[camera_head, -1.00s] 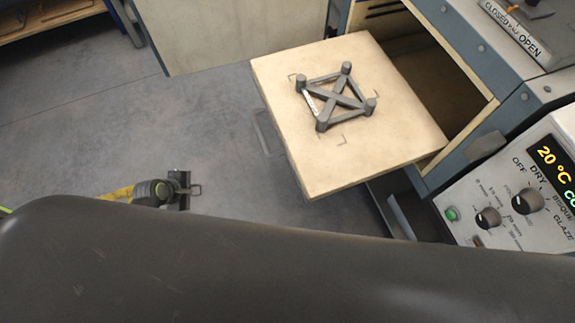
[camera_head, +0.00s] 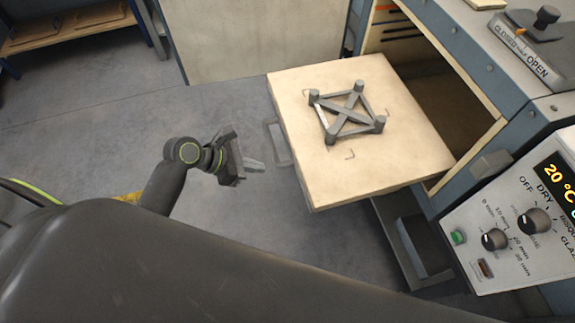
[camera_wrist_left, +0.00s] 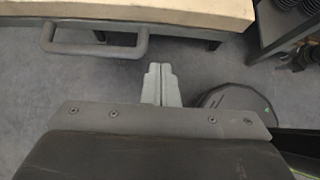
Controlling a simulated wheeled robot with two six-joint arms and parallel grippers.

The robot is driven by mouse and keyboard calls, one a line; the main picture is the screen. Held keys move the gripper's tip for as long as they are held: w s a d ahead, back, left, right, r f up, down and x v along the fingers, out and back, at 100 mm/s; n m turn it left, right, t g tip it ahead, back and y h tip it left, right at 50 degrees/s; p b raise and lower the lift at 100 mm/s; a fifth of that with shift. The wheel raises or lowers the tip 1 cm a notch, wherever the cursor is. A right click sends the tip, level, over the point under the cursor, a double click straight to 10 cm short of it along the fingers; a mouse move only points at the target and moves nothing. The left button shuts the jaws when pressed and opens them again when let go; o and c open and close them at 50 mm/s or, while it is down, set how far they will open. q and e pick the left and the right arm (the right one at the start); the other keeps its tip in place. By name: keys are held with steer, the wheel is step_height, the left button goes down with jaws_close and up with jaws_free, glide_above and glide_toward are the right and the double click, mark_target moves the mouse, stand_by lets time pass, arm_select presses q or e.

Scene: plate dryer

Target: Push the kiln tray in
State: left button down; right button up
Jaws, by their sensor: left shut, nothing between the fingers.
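The kiln tray (camera_head: 375,165) is a pale, square slab pulled out of the kiln opening, with a dark grey four-post stand (camera_head: 348,112) on top. A grey bar handle (camera_head: 277,143) sits on its outer left side. In the left wrist view the tray's edge (camera_wrist_left: 150,12) runs along the top, with the handle (camera_wrist_left: 95,48) below it. My left gripper (camera_head: 258,166) is shut and empty, a short way left of the tray and apart from the handle. Its closed fingers (camera_wrist_left: 161,72) point toward the tray, to the right of the handle in the wrist view. My right gripper is not seen.
The kiln chamber (camera_head: 440,100) is open to the right of the tray. A control panel (camera_head: 525,215) reading 20 °C is at lower right. A pale kiln door (camera_head: 225,35) stands open behind. A shelf (camera_head: 70,35) is at upper left. Floor left of the tray is clear.

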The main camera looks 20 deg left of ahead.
mark_target(297, 169)
arm_select(q)
steer(key=shift+w+d+f+p, duration=0.1)
steer(key=shift+w+d+f, duration=0.65)
steer(key=shift+d, duration=0.4)
steer(key=shift+w+d+f+p, duration=0.1)
steer(key=shift+w+d+f, duration=0.6)
steer(key=shift+d, duration=0.5)
steer(key=shift+w+d+f+p, duration=0.1)
steer(key=shift+w+d+f, duration=0.4)
steer(key=shift+w+d, duration=0.55)
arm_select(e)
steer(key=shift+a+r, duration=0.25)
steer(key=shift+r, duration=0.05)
arm_select(q)
steer(key=shift+s+d, duration=0.15)
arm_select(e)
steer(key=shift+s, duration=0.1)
